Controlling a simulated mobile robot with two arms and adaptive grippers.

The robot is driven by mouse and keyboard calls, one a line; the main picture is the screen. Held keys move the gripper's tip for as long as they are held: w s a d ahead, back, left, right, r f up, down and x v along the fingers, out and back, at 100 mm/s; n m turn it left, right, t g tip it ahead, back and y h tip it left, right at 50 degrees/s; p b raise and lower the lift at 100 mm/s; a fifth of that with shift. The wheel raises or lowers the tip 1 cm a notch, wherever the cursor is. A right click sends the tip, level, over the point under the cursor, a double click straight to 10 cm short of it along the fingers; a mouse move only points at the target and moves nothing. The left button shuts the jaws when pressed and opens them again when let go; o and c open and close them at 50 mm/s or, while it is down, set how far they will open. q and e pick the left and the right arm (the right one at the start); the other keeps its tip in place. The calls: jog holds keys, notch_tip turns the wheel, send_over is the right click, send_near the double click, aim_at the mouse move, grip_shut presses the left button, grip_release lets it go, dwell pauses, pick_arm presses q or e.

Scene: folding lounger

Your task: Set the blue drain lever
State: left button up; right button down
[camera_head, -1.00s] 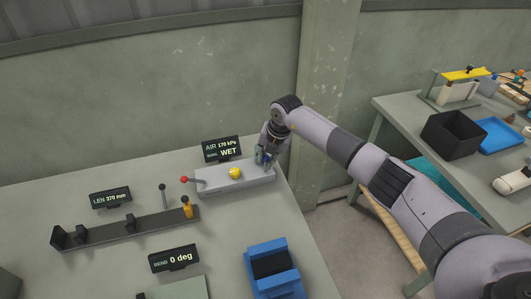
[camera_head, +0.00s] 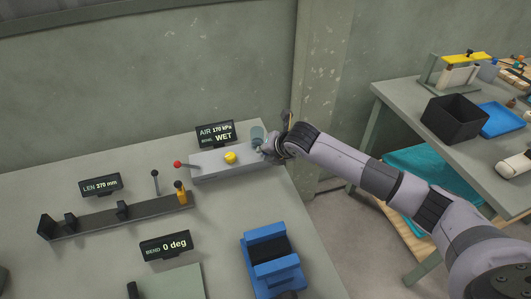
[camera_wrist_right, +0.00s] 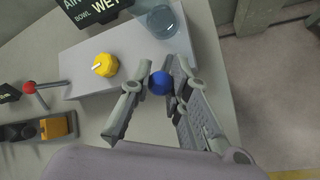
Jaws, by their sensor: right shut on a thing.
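The blue drain lever shows its round blue knob (camera_wrist_right: 159,83) in the right wrist view, at the right end of a grey box (camera_wrist_right: 85,65). My right gripper (camera_wrist_right: 163,72) has its two fingers closed on the knob, one on each side. In the head view my right gripper (camera_head: 264,148) is at the right end of the grey box (camera_head: 206,166) and hides the lever. A clear bowl (camera_wrist_right: 164,18) stands just beyond the knob. The display (camera_head: 215,134) behind the box reads AIR 170 kPa and BOWL WET. My left gripper is not in view.
A dark rail (camera_head: 105,219), a blue vise-like fixture (camera_head: 270,262) and two more displays stand nearer. A second table (camera_head: 400,100) is at the right.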

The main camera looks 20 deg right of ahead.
jog(key=c, duration=1.5)
grip_release()
jog(key=shift+o, duration=0.2)
jog(key=v, duration=1.2)
jog(key=shift+d, duration=0.1)
jog(key=shift+c, duration=0.5)
